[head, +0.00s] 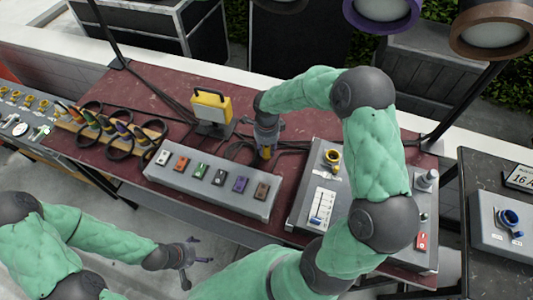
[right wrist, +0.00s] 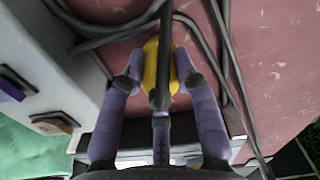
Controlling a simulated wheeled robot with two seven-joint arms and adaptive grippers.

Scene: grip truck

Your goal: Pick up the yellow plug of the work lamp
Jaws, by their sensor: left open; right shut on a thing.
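The yellow plug (right wrist: 151,64) of the work lamp is between the fingers of my right gripper (right wrist: 160,80) in the right wrist view. The fingers are shut on it, and a black cable runs across its middle. In the head view my right gripper (head: 266,150) is low over the red table, just behind the grey socket box, with a bit of the yellow plug (head: 265,153) showing. The yellow work lamp (head: 211,106) stands to the left of it. My left gripper (head: 186,262) is open and empty, low at the front left, away from the table.
The grey box with several coloured sockets (head: 213,188) lies just in front of the right gripper. A grey control panel (head: 306,222) with a slider stands on the right. Black cables (head: 240,150) lie on the table. A wooden rack (head: 100,135) with coiled cables is on the left.

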